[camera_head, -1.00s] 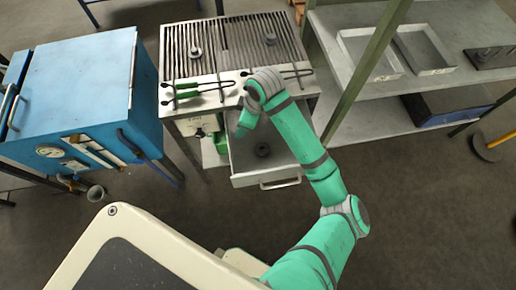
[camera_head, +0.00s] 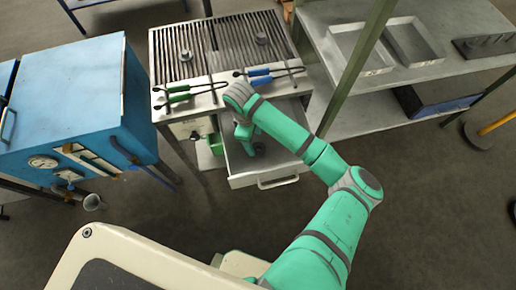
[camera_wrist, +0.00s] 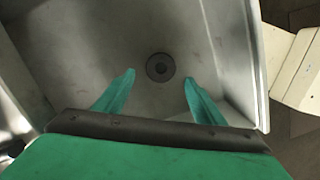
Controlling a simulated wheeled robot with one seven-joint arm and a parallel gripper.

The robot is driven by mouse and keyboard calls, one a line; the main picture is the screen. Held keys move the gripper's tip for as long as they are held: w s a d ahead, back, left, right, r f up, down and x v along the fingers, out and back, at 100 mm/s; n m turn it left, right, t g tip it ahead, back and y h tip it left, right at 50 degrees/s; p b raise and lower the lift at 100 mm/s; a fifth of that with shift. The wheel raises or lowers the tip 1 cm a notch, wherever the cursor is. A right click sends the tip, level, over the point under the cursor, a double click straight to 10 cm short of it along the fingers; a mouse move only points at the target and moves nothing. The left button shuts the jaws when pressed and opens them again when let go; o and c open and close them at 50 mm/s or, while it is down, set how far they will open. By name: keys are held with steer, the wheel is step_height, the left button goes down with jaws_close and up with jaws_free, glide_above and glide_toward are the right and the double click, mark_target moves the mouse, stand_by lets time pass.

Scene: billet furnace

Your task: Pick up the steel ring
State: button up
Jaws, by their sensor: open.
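A dark steel ring (camera_wrist: 160,67) with a small hole in its middle lies flat on the floor of the open metal drawer (camera_wrist: 245,55). In the head view the drawer (camera_head: 240,183) is pulled out below the grill, and the ring (camera_head: 259,149) shows partly beside my gripper. My gripper (camera_wrist: 158,79) is open and empty, pointing down into the drawer. In the wrist view the ring shows between and just beyond the two green fingertips, apart from both.
A slatted grill table (camera_head: 224,50) stands above the drawer, with two small grey round pieces on it. Green-handled tongs (camera_head: 178,98) and blue-handled tongs (camera_head: 260,80) lie along its front. A blue furnace (camera_head: 65,95) is at left, a shelf with trays (camera_head: 375,65) at right.

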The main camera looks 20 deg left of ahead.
steer(key=f, duration=0.2)
steer(key=d+f, duration=0.1)
steer(key=f, duration=0.2)
steer(key=shift+d, duration=0.2)
steer(key=shift+r, duration=0.1)
steer(key=c, duration=1.4)
